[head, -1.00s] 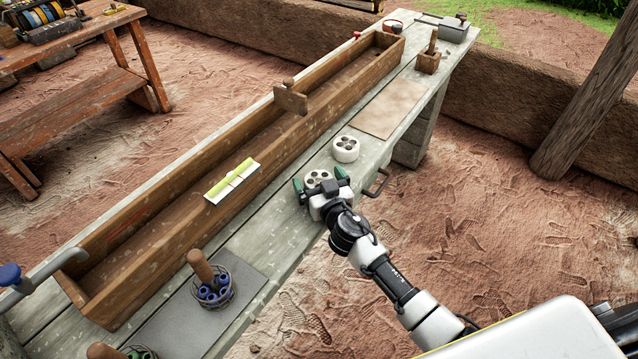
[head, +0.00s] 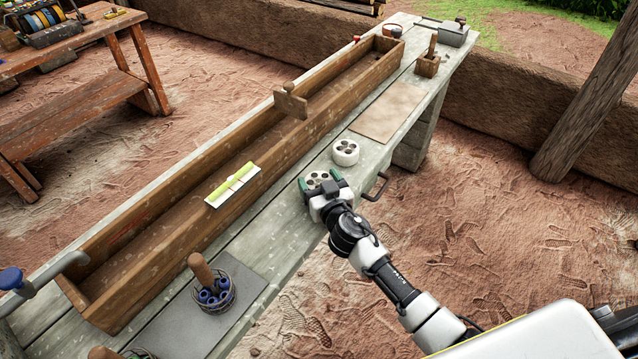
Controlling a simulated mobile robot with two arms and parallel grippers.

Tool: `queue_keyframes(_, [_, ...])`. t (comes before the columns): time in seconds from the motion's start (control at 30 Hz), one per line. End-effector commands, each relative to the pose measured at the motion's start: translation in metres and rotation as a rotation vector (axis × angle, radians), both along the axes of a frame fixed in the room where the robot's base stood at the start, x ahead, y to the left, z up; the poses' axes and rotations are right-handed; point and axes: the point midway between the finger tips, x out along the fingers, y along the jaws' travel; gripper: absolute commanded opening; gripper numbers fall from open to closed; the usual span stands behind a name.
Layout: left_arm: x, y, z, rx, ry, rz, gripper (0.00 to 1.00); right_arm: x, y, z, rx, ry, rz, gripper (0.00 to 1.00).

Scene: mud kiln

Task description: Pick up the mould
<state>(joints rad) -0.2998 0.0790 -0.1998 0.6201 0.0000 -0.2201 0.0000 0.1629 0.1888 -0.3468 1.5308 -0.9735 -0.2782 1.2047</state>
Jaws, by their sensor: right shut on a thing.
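A round white mould with dark holes in its top (head: 318,179) sits at the near edge of the long grey bench. My right gripper (head: 319,181) comes in from the lower right, with its green-padded fingers shut on the two sides of this mould. The mould appears to be still at bench height; its lower part is hidden by the gripper. A second similar round white piece with holes (head: 345,152) stands just beyond it, apart from the gripper. My left gripper is not in view.
A wire basket with blue pieces and a wooden handle (head: 214,292) stands nearer. A black bench handle (head: 377,187) sits right of the gripper. A tan board (head: 388,112) lies beyond.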

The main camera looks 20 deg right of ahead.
Motion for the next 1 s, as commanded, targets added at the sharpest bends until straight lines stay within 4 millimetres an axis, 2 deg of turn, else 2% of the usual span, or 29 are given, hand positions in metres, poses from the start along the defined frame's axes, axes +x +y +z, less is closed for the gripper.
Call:
queue_keyframes(0.2, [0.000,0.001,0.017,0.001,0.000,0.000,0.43,0.000,-0.001,0.040,-0.001,-0.004,0.002,0.43])
queue_keyframes(0.27, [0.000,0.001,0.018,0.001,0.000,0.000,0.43,-0.005,-0.015,0.042,-0.004,-0.002,-0.001,0.43])
queue_keyframes(0.6, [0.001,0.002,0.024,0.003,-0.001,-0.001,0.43,-0.029,-0.082,0.083,-0.004,-0.002,0.001,0.43])
queue_keyframes(0.8, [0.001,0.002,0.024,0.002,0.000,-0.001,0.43,-0.036,-0.104,0.097,-0.001,-0.001,0.001,0.43])
queue_keyframes(1.0, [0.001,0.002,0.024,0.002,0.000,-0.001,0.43,-0.041,-0.108,0.100,0.001,0.001,0.003,0.43])
